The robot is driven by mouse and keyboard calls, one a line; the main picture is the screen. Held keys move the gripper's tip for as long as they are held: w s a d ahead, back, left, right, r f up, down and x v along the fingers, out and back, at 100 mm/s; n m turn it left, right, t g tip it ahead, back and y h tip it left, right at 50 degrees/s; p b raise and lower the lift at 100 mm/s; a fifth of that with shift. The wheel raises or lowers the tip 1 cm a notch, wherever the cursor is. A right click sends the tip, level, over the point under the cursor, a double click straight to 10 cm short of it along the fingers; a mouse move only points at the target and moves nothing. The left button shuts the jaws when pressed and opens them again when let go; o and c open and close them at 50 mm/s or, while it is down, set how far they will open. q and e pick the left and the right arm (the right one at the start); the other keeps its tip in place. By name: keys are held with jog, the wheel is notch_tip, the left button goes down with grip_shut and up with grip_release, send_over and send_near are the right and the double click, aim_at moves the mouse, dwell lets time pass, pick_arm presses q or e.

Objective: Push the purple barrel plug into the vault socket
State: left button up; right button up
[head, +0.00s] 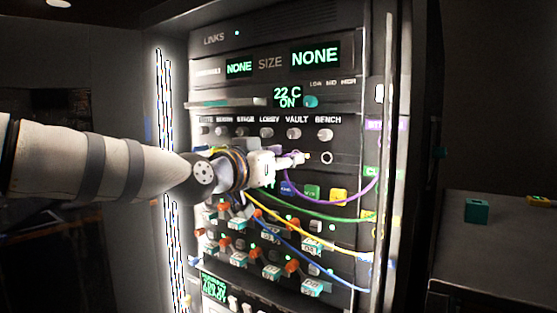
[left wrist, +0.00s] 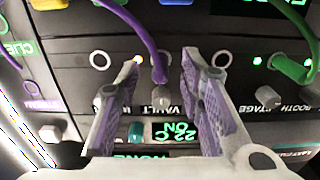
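The purple barrel plug (left wrist: 160,73) is at the vault position of the panel, with its purple cable looping away. In the left wrist view, which shows the panel upside down, it lies between my left gripper's (left wrist: 160,62) two fingers, with a gap on each side. The left gripper also shows in the head view (head: 299,158), open, close to the panel face. The vault socket is hidden behind the plug; I cannot tell how deep the plug sits. My right gripper is not in view.
Empty ring sockets sit on either side, the bench one (head: 327,157) and another (left wrist: 222,59). Knobs, including a grey one (left wrist: 161,97), line the panel. Green, yellow and blue cables hang below. A side table (head: 500,235) stands at right with a green block (head: 477,211).

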pick_arm(q)
jog(key=v, duration=1.2)
